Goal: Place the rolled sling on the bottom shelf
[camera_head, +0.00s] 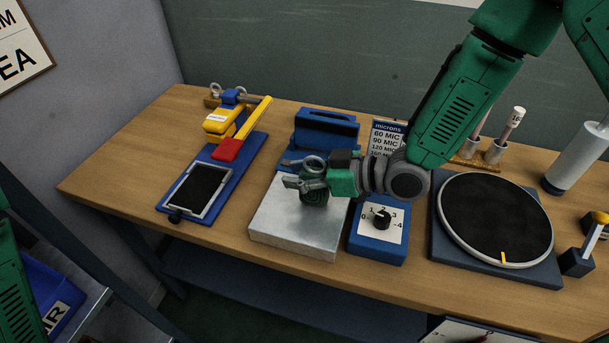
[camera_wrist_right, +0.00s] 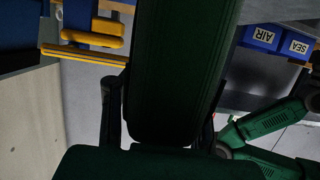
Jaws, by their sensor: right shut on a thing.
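The rolled sling (camera_head: 314,197) is a dark green coil over the silver plate of the blue sealing device, at the middle of the wooden table. My right gripper (camera_head: 305,182) is shut on it, reaching in from the right. In the right wrist view the sling (camera_wrist_right: 178,70) fills the middle as a large dark green ribbed roll between the fingers. I cannot tell whether it touches the plate. A dark blue shelf (camera_head: 270,292) runs beneath the tabletop. My left arm shows at the lower left edge of the head view; its gripper is out of frame.
A blue, yellow and red press (camera_head: 230,140) stands to the left on the wooden table (camera_head: 120,165). A blue dial box (camera_head: 380,230) and a black round turntable (camera_head: 495,218) are to the right. A blue bin (camera_head: 50,295) is at the lower left. The visible shelf surface looks clear.

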